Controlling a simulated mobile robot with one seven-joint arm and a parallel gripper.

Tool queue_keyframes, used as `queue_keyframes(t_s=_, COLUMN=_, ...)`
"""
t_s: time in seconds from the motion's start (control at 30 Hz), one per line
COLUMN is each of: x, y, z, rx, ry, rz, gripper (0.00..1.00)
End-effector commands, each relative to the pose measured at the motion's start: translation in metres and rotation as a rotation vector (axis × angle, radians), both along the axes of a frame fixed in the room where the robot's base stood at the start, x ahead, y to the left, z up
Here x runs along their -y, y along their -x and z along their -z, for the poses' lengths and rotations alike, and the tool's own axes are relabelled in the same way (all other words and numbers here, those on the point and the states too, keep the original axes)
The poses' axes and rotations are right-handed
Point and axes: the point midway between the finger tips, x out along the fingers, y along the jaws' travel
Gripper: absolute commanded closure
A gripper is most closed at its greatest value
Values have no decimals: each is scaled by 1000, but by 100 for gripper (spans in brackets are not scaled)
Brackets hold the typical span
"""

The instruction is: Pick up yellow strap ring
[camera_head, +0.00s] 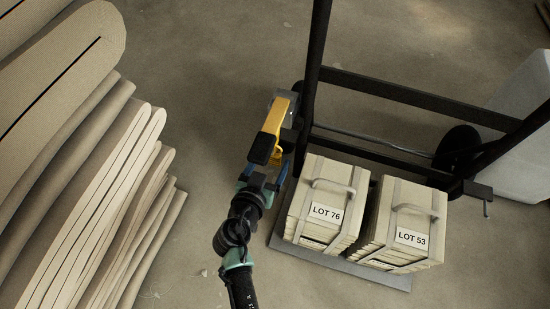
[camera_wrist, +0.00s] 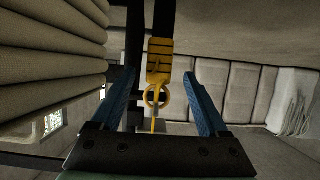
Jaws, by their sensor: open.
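The yellow strap ring (camera_wrist: 147,97) hangs below a yellow buckle (camera_wrist: 159,52) on a dark strap in the wrist view. It appears between the two blue fingers of my open gripper (camera_wrist: 159,74), with clear space on both sides. I cannot tell whether it is within reach of the fingertips. In the head view, a yellow piece (camera_head: 278,115) shows just beyond my gripper (camera_head: 266,173); the ring itself is hard to make out there.
Two strapped cloth bundles, LOT 76 (camera_head: 326,196) and LOT 53 (camera_head: 413,219), stand on a cart platform (camera_head: 340,268) right of my arm. The dark cart frame (camera_head: 420,98) rises behind. Large folded cloth stacks (camera_head: 85,190) fill the left. A white container (camera_head: 522,130) stands far right.

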Motion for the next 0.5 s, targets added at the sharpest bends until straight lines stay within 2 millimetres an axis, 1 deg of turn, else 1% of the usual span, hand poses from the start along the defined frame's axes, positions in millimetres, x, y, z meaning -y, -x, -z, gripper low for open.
queue_keyframes(t_s=0.03, x=4, y=-8, z=8, rx=3, ry=-3, rz=4, gripper=22)
queue_keyframes(t_s=0.2, x=10, y=-26, z=14, rx=2, ry=-2, rz=2, gripper=22)
queue_keyframes(t_s=0.47, x=11, y=-29, z=13, rx=0, ry=0, rz=0, gripper=22)
queue_keyframes(t_s=0.5, x=11, y=-29, z=13, rx=0, ry=0, rz=0, gripper=24)
